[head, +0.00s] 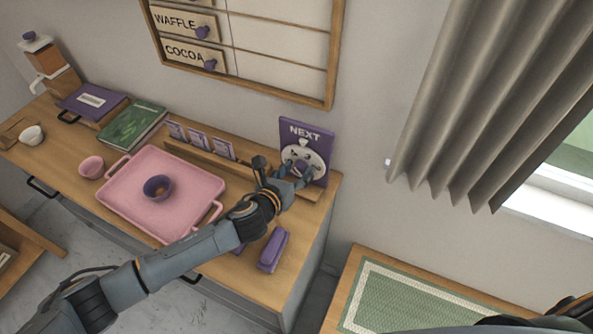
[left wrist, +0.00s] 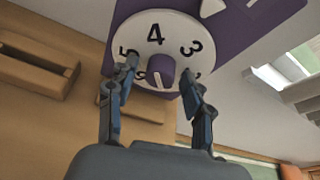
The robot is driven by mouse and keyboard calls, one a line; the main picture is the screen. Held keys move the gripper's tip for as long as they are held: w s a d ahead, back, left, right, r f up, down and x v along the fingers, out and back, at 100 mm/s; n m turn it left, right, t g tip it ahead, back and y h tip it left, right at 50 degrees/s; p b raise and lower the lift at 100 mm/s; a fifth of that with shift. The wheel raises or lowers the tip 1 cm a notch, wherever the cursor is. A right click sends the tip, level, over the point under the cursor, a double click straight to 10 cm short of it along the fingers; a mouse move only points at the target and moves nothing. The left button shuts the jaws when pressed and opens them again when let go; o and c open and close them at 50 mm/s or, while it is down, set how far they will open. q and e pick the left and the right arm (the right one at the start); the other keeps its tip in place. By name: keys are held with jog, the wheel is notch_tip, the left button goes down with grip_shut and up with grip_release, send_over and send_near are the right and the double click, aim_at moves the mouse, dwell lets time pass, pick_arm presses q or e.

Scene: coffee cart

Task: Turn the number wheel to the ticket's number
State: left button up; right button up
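The number wheel (head: 296,153) is a white disc on a purple sign marked NEXT (head: 305,132), at the right end of the counter. In the left wrist view the wheel (left wrist: 154,30) shows 5, 4 and 3, with 4 at the top; other digits are hidden. A white triangle (left wrist: 211,7) sits on the sign at its upper right. My left gripper (left wrist: 157,72) is open, its fingers on either side of the purple centre knob (left wrist: 160,69), with gaps visible. Purple tickets (head: 198,140) stand in a wooden rail; their numbers are too small to read. My right gripper is not visible.
A pink tray (head: 130,203) holding a dark bowl (head: 158,187) lies left of my left arm. A purple case (head: 273,250) lies near the counter's right front. A grey curtain (head: 490,90) hangs at right.

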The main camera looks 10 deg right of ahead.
pick_arm(q)
jog(key=v, duration=1.2)
dwell(0.3)
